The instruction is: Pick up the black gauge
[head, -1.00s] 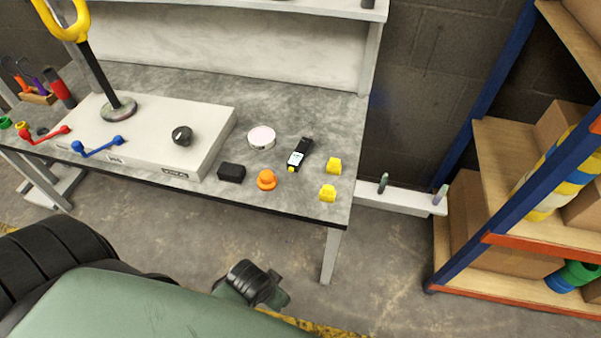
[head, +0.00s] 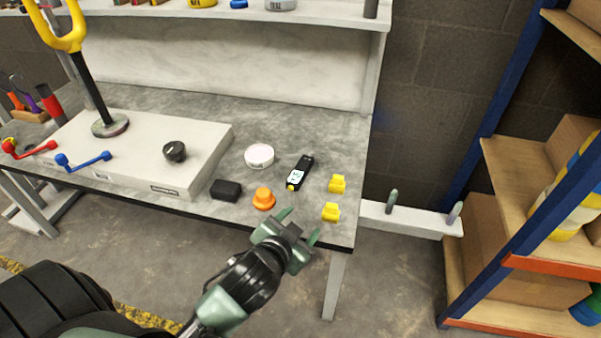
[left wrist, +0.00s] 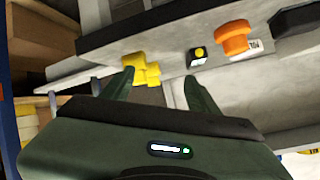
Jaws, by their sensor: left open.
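The black gauge (head: 304,167) lies on the grey workbench. It is slim, with a white display and a yellow end facing the bench's front edge. In the left wrist view, the gauge (left wrist: 198,60) shows end-on, its yellow tip toward the camera, just beyond and right of the fingers. My left gripper (head: 299,226) is open and empty at the bench's front edge, apart from the gauge and on the near side of it. Its two green fingers also show in the left wrist view (left wrist: 158,78). My right gripper is in neither view.
An orange knob-like piece (head: 263,199) and two yellow pieces (head: 337,184) flank the gauge. A white round tin (head: 259,156) and a black block (head: 226,190) lie to its left. A raised shelf (head: 340,35) spans the back; shelving (head: 520,262) stands right.

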